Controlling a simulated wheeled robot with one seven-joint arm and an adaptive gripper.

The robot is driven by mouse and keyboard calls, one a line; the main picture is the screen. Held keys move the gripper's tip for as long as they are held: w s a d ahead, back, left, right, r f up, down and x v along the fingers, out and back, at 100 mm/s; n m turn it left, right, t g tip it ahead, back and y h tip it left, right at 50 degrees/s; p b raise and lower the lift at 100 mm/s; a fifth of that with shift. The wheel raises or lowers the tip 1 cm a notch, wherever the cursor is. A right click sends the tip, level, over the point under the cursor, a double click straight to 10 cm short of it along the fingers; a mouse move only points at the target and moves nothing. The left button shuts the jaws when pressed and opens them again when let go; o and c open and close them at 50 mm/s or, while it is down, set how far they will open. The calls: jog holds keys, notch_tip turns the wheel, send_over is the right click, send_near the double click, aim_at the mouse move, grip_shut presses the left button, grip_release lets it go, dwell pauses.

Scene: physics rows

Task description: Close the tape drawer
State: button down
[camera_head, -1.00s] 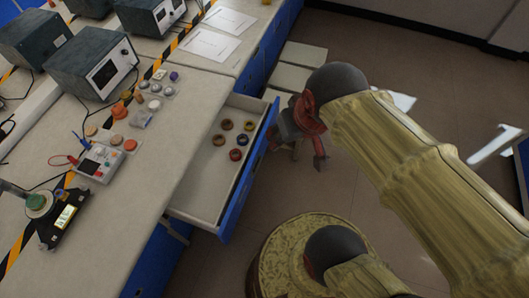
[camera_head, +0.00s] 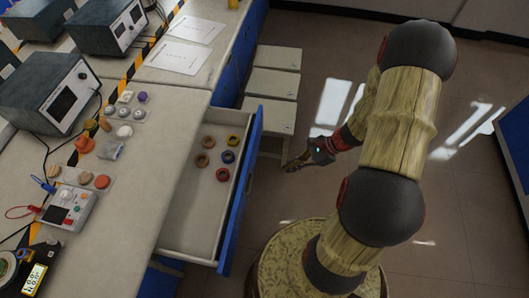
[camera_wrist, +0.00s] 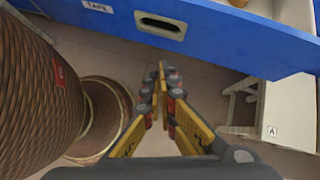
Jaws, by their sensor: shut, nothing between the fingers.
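The tape drawer (camera_head: 193,228) stands pulled out from the bench, with several coloured tape rolls (camera_head: 223,174) lying inside. Its blue front (camera_head: 240,200) faces right in the head view. In the wrist view the blue drawer front (camera_wrist: 225,32) runs across the top, with a "TAPE" label and a dark oval handle slot (camera_wrist: 160,26). My gripper (camera_head: 289,167) is shut and empty, out beyond the drawer front and apart from it. In the wrist view my gripper's fingertips (camera_wrist: 162,66) meet below the handle slot.
Pale stools (camera_head: 272,83) stand beside the bench, just past the drawer; one also shows in the wrist view (camera_wrist: 290,110). The bench top (camera_head: 175,100) holds grey instruments (camera_head: 50,93), a meter (camera_head: 68,207) and small parts. Open floor lies to the right.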

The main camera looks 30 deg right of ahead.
jog(key=w+d+m+t, duration=0.2)
jog(key=w+d+m, duration=0.15)
jog(key=w, duration=0.25)
jog(key=w+a+r+b+x, duration=0.1)
jog(key=b+x, duration=0.4)
jog(key=x, duration=0.8)
jog(key=shift+w+r+h, duration=0.35)
jog(key=shift+h, duration=0.05)
jog(key=shift+a+m, duration=0.1)
jog(key=shift+m, duration=0.15)
